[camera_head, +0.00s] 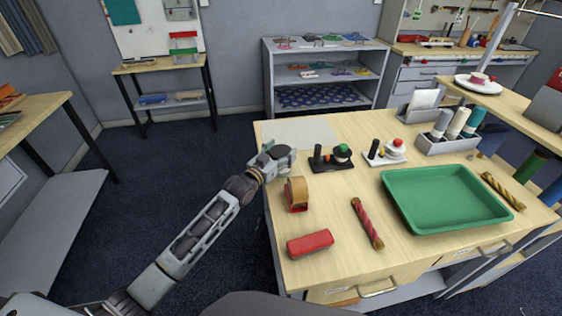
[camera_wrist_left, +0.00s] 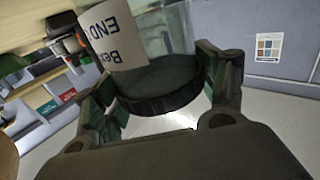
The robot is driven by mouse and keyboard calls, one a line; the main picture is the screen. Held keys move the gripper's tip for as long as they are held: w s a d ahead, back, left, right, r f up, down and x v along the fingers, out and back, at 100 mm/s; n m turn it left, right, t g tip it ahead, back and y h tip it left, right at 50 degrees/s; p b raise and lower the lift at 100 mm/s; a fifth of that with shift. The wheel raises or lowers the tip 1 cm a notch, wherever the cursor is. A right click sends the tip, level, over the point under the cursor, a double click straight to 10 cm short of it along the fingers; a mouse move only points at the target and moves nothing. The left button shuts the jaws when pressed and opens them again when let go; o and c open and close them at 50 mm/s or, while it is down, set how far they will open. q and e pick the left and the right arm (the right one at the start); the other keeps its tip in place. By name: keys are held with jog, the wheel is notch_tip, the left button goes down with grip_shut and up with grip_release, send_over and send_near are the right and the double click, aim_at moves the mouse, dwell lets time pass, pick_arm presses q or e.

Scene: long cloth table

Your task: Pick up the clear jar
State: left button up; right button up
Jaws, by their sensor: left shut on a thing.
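The clear jar (camera_head: 286,160) has a dark round lid and is at the left edge of the table, by a pale mat. My left gripper (camera_head: 270,158) is shut on it. In the left wrist view, the clear jar (camera_wrist_left: 173,28) has a white label with dark print, and its dark lid lies between the fingers of my left gripper (camera_wrist_left: 165,95). Part of the jar is hidden by the fingers. I cannot tell whether its base touches the table. My right gripper is not in view.
A tape dispenser (camera_head: 296,194), a red block-like item (camera_head: 310,243) and a red twisted roll (camera_head: 367,223) lie nearer. Two small dark-and-white stands (camera_head: 331,160) (camera_head: 387,152) are right of the jar. A green tray (camera_head: 452,226) fills the table's right. Floor is open to the left.

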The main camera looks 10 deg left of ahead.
pick_arm(q)
jog(key=shift+r, duration=5)
